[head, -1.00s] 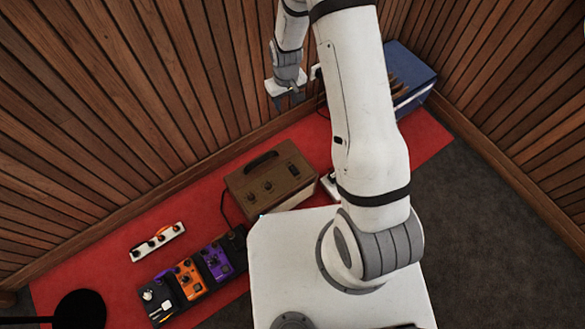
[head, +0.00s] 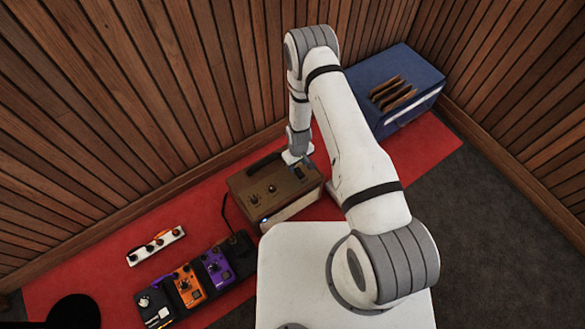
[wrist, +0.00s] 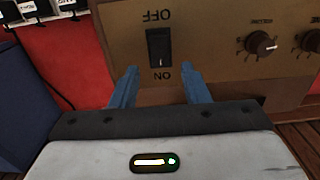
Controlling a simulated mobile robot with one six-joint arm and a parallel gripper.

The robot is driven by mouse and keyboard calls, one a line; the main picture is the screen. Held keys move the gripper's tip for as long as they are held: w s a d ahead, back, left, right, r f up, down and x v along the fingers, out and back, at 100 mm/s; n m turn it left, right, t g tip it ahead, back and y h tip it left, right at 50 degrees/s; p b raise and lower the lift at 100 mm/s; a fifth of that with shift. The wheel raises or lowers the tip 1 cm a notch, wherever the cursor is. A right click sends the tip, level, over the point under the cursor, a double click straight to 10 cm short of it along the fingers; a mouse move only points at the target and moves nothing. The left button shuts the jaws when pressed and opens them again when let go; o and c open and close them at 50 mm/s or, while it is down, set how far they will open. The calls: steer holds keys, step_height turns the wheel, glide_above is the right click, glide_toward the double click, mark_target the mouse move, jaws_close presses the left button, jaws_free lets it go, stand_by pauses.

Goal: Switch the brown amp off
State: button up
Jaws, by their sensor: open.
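The brown amp (head: 275,185) stands on the red mat, with knobs and a dark handle on top. In the wrist view its brown panel (wrist: 215,75) shows a black rocker switch (wrist: 159,47), with OFF printed above it and ON below. Which side of the rocker is pressed I cannot tell. My gripper (wrist: 160,85) is open and empty. Its two blue fingers are spread near the ON end, one to each side of the switch's line; contact with the panel is not clear.
A pedalboard (head: 195,281) and a white strip with knobs (head: 156,245) lie to the left. A volume knob (wrist: 261,44) sits beside the switch. Wooden walls close off the back.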

mark_target(297, 170)
steer(key=shift+a+f, duration=0.1)
steer(key=shift+f, duration=1.4)
steer(key=shift+c, duration=0.3)
jaws_close()
